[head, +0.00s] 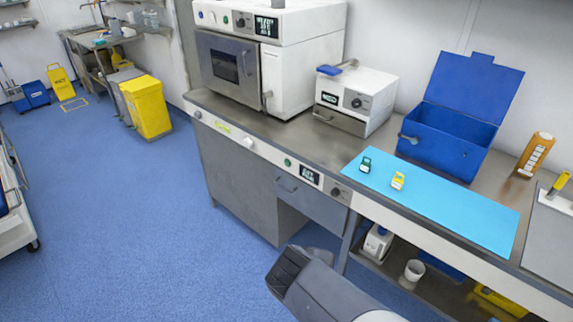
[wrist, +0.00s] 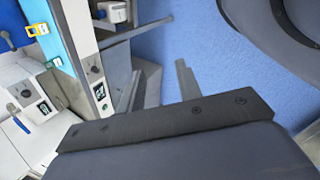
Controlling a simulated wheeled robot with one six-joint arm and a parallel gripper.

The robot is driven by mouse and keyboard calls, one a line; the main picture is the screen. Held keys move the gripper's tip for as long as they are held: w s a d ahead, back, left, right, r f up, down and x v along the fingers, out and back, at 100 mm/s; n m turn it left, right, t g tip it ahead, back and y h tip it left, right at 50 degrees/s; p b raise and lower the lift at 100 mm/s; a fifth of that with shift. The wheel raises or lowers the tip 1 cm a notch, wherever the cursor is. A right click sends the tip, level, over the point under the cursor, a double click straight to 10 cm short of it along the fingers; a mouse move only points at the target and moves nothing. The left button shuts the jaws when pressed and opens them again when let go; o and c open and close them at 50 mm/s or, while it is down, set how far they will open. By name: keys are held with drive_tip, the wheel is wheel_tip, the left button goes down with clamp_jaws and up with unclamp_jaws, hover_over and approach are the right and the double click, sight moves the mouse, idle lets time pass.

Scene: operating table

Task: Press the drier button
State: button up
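I cannot tell for certain which machine is the drier. The unit under the counter has a white front strip with a white knob (head: 248,142), a green button (head: 287,162), a display (head: 309,175) and a dark knob. This strip shows in the wrist view (wrist: 88,50). My gripper (wrist: 160,80) is open and empty in the wrist view, apart from the strip. Its fingertips cannot be made out in the head view.
A smaller white machine (head: 355,100), an open blue box (head: 440,140) and a light blue mat (head: 450,207) with small green and yellow items occupy the counter. A lower shelf holds a white cup (head: 414,270).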

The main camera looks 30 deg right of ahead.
clamp_jaws()
idle(1.4)
